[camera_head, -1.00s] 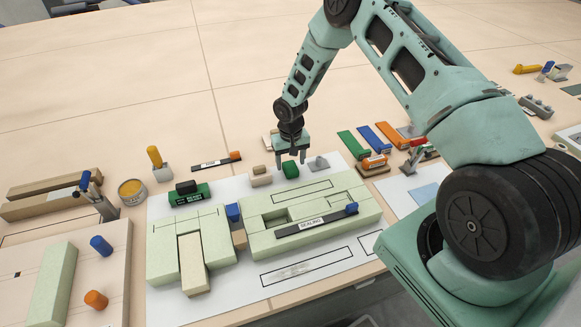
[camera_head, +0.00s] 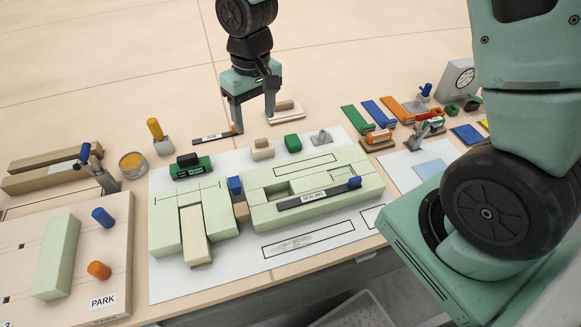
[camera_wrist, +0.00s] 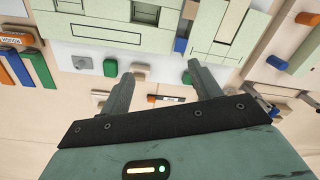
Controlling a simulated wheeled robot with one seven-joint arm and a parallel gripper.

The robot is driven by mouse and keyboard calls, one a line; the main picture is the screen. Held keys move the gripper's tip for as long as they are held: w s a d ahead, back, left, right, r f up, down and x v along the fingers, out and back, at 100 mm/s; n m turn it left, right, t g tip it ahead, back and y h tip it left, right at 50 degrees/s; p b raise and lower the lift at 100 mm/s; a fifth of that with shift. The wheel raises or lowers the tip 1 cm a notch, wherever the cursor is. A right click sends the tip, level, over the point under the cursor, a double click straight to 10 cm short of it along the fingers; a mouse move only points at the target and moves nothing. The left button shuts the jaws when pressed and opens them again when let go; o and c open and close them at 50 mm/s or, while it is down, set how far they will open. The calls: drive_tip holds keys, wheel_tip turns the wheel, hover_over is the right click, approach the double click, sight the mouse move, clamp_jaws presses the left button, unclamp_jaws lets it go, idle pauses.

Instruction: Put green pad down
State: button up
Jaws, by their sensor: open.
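The green pad (camera_head: 293,143) rests on the back part of the white sheet (camera_head: 311,152), between a beige block (camera_head: 263,149) and a grey piece (camera_head: 321,137). It also shows in the wrist view (camera_wrist: 110,67), just beyond one fingertip. My gripper (camera_head: 253,122) is open, with nothing between its fingers. It is behind and to the left of the green pad, apart from it. In the wrist view my gripper (camera_wrist: 160,74) has its two fingers spread wide.
A labelled strip with an orange end (camera_head: 214,137) lies near one finger. A beige block on a board (camera_head: 286,107) is close behind. A pale green panel (camera_head: 316,195) fills the front of the sheet. Green, blue and orange strips (camera_head: 378,114) lie at the right. The far table is clear.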

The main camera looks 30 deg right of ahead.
drive_tip(key=s+a+r+n, duration=0.2)
drive_tip(key=s+r, duration=0.1)
drive_tip(key=s, duration=0.8)
drive_tip(key=s+a+r+n, duration=0.2)
drive_tip(key=s+r+n, duration=0.1)
drive_tip(key=s, duration=0.9)
drive_tip(key=shift+s+a+r, duration=0.2)
drive_tip(key=shift+a+r, duration=0.15)
drive_tip(key=shift+r, duration=0.45)
